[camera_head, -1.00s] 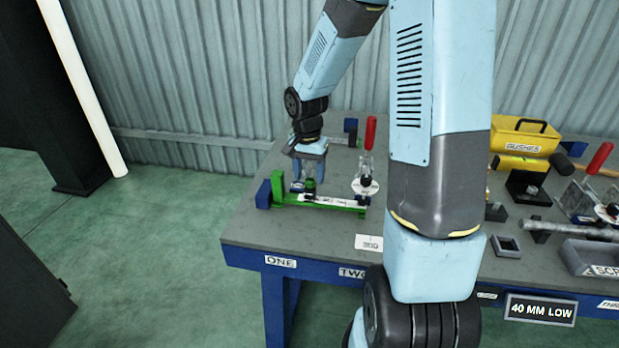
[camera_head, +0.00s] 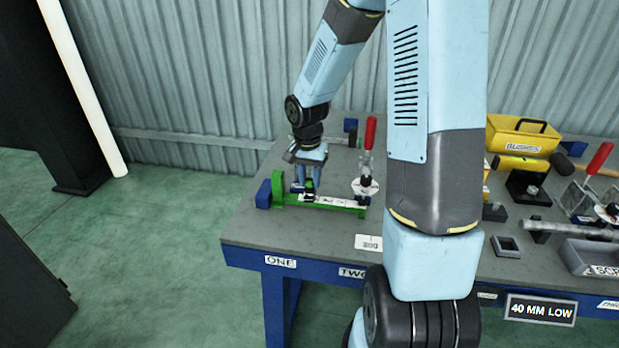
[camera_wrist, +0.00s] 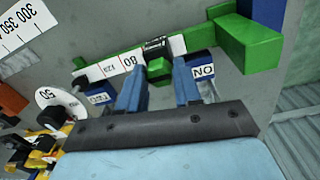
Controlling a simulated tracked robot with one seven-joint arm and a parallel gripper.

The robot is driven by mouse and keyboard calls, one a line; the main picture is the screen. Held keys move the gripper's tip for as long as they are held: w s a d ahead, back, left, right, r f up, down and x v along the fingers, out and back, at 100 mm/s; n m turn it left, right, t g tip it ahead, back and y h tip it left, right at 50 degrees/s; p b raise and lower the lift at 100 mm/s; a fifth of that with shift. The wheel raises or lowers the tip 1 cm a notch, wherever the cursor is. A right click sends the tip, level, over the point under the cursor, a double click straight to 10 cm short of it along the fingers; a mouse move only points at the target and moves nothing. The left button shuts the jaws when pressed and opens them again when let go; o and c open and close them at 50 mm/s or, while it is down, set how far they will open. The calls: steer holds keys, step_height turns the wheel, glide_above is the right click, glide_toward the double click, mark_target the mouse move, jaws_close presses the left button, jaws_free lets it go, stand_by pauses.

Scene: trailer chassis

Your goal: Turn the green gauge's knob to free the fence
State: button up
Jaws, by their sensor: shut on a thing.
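The green gauge (camera_head: 340,203) lies on the grey bench top near its left end. It is a long green bar with a white number scale (camera_wrist: 109,69) and a larger green block (camera_wrist: 248,40) at one end. A small black and green fence piece (camera_wrist: 155,46) sits on the bar by the "80" mark. My gripper (camera_head: 308,190) points down over it, its two blue fingers (camera_wrist: 158,82) apart on either side of a small green knob (camera_wrist: 159,70). My gripper is shut on this knob. The exact finger contact is partly hidden.
A red-handled clamp (camera_head: 369,150) with a white round dial (camera_wrist: 54,103) stands close to the gauge. Blue blocks (camera_wrist: 202,65) sit beside the bar. A yellow bushes box (camera_head: 523,135) and a grey scrap tray (camera_head: 590,258) are at the right. A white card (camera_head: 369,242) lies in front.

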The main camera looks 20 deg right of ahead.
steer(key=shift+c, duration=1)
steer(key=n, duration=0.4)
steer(key=shift+n, duration=0.3)
steer(key=n, duration=0.4)
steer(key=shift+n, duration=0.3)
steer(key=n, duration=0.4)
steer(key=shift+n, duration=0.3)
steer(key=shift+n+t, duration=0.3)
steer(key=shift+n, duration=1.8)
steer(key=o, duration=1)
